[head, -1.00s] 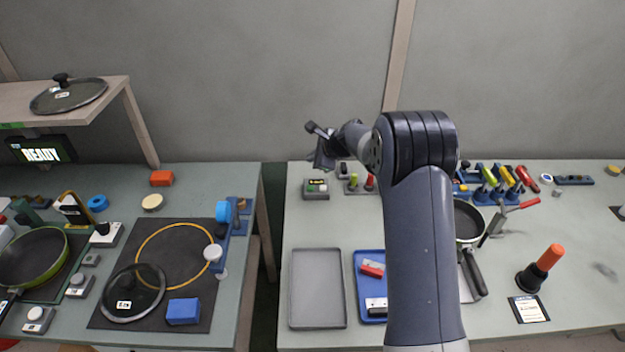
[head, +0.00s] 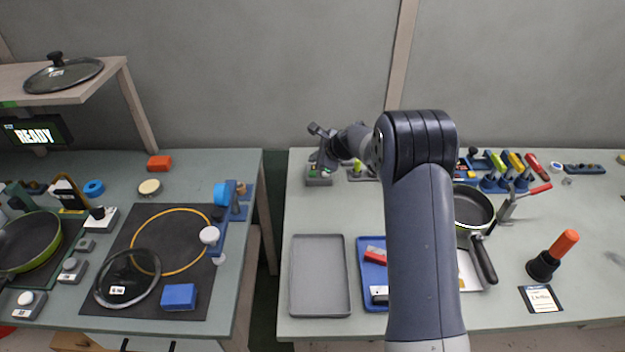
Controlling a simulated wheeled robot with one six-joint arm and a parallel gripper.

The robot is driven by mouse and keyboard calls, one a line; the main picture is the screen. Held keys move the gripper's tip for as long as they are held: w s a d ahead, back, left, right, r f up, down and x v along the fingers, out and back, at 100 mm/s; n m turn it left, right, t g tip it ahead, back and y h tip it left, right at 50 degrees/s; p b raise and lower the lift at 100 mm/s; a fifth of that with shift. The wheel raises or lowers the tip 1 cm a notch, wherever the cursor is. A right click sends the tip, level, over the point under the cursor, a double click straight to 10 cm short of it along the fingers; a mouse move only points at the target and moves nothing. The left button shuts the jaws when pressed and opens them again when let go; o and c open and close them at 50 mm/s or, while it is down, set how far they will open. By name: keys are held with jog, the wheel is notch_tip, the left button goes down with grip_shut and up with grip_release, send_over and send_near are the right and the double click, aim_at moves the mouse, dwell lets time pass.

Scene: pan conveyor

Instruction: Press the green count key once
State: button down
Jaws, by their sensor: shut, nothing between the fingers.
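The counter box (head: 318,182) is a small grey unit near the back left of the right-hand table. Its green count key (head: 312,174) shows on the left of its top, beside a pale key on the right. My gripper (head: 321,165) is shut and empty, pointing down directly over the box. It hides the box's small display and part of its top. I cannot tell whether the fingertips touch the green key or hover just above it.
A holder with a green-topped piece (head: 357,167) stands just right of the box. A grey tray (head: 319,238) and a blue tray (head: 370,270) lie in front. A pan (head: 473,207) is to the right. The table between box and grey tray is clear.

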aim_at(310, 170)
jog(key=shift+f+b, duration=0.6)
jog(key=shift+f, duration=0.65)
dwell(1.0)
jog(key=shift+f+b, duration=0.35)
jog(key=shift+f, duration=0.05)
jog(key=shift+f+b, duration=0.45)
jog(key=shift+f, duration=0.05)
dwell(0.5)
dwell(0.4)
jog(key=shift+r+p, duration=0.75)
jog(key=shift+r, duration=0.15)
jog(key=shift+r+p, duration=2)
jog(key=shift+r, duration=0.55)
